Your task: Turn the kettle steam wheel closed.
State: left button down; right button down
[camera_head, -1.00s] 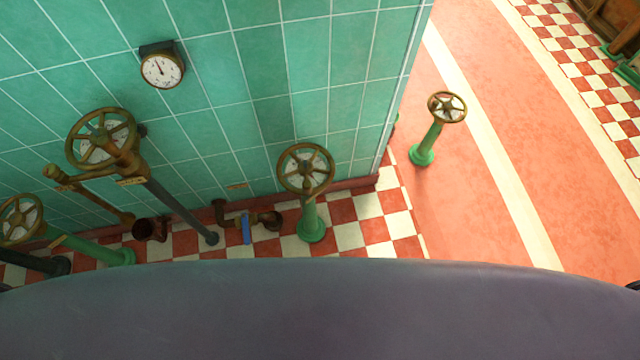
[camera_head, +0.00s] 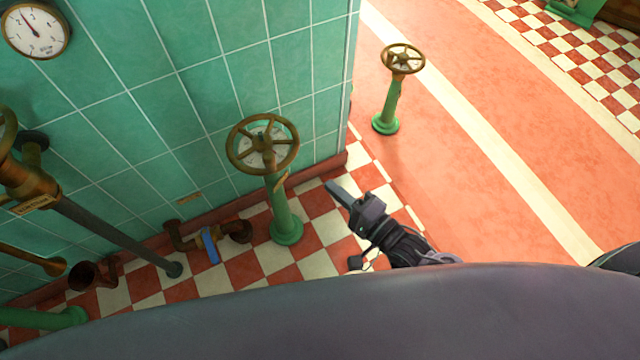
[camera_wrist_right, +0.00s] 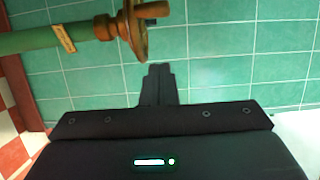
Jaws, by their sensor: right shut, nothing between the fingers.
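A brass handwheel (camera_head: 263,144) with spokes and a pale disc behind them stands on a green post near the tiled wall, with a small tag on the post too small to read. The right wrist view shows a brass wheel edge-on (camera_wrist_right: 140,32) on a green post coming in from the left. My right gripper (camera_head: 334,187) is shut and empty, apart from the wheel, to its lower right. In the wrist view its fingertips (camera_wrist_right: 160,70) are together just below and right of the wheel's rim. My left gripper is not in view.
Another brass handwheel (camera_head: 403,58) on a green post stands farther back on the red floor. A gauge (camera_head: 36,30) hangs on the green tiles. Pipes with a blue lever (camera_head: 210,245) run low along the wall. Part of another valve (camera_head: 25,180) shows at the left edge.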

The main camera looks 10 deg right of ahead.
jog(key=s+a+x, duration=0.1)
jog(key=a+x, duration=0.1)
jog(key=x, duration=0.9)
jog(key=shift+a+b, duration=0.25)
jog(key=shift+b, duration=0.1)
jog(key=shift+s, duration=0.15)
